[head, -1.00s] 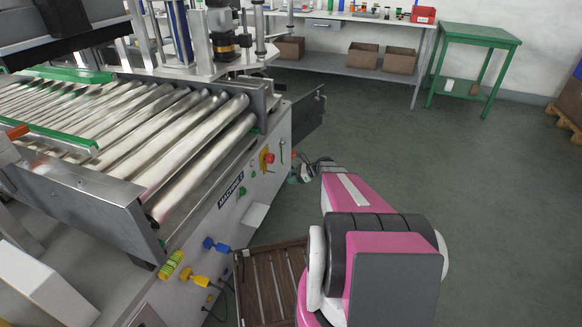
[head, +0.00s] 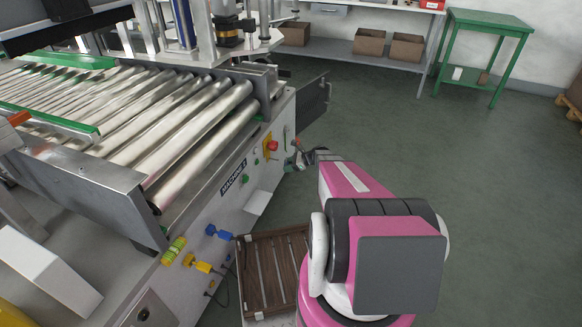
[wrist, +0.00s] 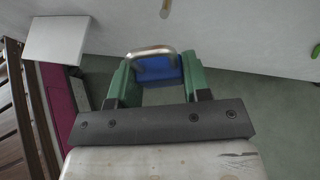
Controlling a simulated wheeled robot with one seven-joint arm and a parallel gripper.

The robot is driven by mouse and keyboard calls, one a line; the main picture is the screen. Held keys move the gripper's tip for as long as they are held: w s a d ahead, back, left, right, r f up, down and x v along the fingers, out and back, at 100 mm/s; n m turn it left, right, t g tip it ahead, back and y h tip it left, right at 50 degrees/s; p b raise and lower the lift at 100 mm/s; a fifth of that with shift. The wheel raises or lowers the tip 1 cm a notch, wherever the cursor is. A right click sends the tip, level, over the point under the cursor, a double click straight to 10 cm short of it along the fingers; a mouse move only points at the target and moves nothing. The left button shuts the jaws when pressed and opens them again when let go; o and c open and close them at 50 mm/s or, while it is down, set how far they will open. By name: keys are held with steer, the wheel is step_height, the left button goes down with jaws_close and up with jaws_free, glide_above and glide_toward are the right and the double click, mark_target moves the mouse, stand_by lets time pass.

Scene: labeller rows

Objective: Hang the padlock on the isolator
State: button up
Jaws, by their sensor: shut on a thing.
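A padlock with a blue body and a bright metal shackle (wrist: 158,66) is between the green fingers of my gripper (wrist: 158,82) in the wrist view. My gripper is shut on the body, and the shackle stands out beyond the fingertips. In the head view my gripper (head: 299,158) is small and partly hidden by my pink arm, close to the machine's side panel. The isolator, a red knob on a yellow plate (head: 271,146), is on that panel, just left of my gripper and apart from it. I cannot make out the isolator clearly in the wrist view.
The roller conveyor (head: 190,115) stands at left. Below the isolator, a pale ledge (head: 257,202) sticks out of the panel, with blue (head: 218,232) and yellow (head: 197,263) plugs lower down. A slatted wooden pallet (head: 272,243) lies beside the machine. Floor to the right is clear.

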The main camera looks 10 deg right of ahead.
steer(key=shift+w+a+f, duration=0.2)
steer(key=shift+w+a, duration=0.35)
steer(key=shift+a, duration=0.3)
steer(key=shift+w+a+f, duration=0.25)
steer(key=shift+w+a, duration=0.35)
steer(key=shift+a, duration=0.3)
steer(key=shift+w+a+f, duration=0.2)
steer(key=shift+w+a, duration=0.35)
steer(key=shift+a, duration=0.3)
steer(key=o, duration=1.1)
steer(key=v, duration=1.1)
steer(key=s+a+r+n+g+h, duration=0.1)
steer(key=s+a+r+n+h, duration=0.1)
steer(key=s+r+n+h, duration=0.2)
steer(key=s+a+r+n+g+h, duration=0.1)
steer(key=s+a+r+n+h, duration=0.2)
steer(key=s+n, duration=0.7)
steer(key=s+a+r+n+g+h, duration=0.2)
steer(key=s+r+n+h, duration=0.2)
steer(key=s+r+n, duration=0.3)
steer(key=s, duration=0.4)
steer(key=shift+s+a+r+n+h, duration=0.2)
steer(key=shift+a+r+n+h, duration=0.1)
steer(key=shift+a+n, duration=0.1)
